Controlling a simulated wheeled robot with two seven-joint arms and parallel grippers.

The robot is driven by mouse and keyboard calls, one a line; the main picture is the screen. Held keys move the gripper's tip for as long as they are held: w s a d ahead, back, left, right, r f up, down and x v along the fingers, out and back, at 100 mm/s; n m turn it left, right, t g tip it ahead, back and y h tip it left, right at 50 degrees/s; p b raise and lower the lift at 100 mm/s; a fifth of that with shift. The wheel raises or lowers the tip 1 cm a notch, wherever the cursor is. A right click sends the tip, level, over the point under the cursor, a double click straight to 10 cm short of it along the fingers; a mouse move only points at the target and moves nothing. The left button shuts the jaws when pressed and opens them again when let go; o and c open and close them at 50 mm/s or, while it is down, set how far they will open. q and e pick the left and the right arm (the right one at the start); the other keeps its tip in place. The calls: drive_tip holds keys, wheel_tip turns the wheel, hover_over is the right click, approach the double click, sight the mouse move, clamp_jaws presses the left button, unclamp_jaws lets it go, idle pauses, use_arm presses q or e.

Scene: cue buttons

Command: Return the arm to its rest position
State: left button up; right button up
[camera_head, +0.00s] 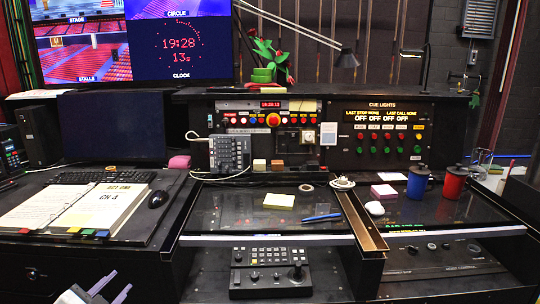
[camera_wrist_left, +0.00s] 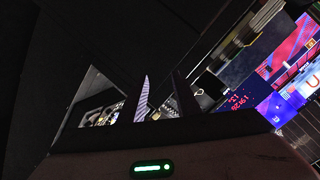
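My left gripper (camera_head: 121,280) shows at the bottom left of the head view, in front of the desk. Its two pale fingers stand apart with nothing seen between them. In the left wrist view the fingers (camera_wrist_left: 162,82) also stand apart, and the view is tilted and dark. My right gripper is in neither view. The cue panel (camera_head: 381,132) stands at the back right, with red and green buttons and lit "OFF" labels. My left gripper is well away from it.
An open binder (camera_head: 85,210), a keyboard (camera_head: 103,177) and a mouse (camera_head: 158,199) lie on the left desk. A control box with a joystick (camera_head: 270,270) sits low at the centre. Blue (camera_head: 417,182) and red (camera_head: 454,183) cups stand at the right.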

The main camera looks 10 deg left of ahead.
use_arm(q)
drive_tip(key=s+d+f+g+h, duration=0.1)
drive_tip(key=s+d+f+g, duration=0.1)
drive_tip(key=s+d+f, duration=0.45)
drive_tip(key=s+d+f+g+h, duration=0.25)
drive_tip(key=s+f, duration=0.55)
drive_tip(key=s, duration=0.4)
drive_tip(key=s+d+f+g+h, duration=0.1)
drive_tip(key=s+d+f+g, duration=0.1)
drive_tip(key=s+d+f, duration=0.5)
drive_tip(key=s+d+n, duration=0.1)
drive_tip(key=d+n, duration=0.4)
drive_tip(key=d, duration=0.6)
drive_tip(key=shift+s+f+t, duration=0.15)
drive_tip(key=shift+s+t, duration=0.05)
drive_tip(key=shift+t, duration=0.15)
drive_tip(key=shift+a+h, duration=0.1)
drive_tip(key=shift+h, duration=0.15)
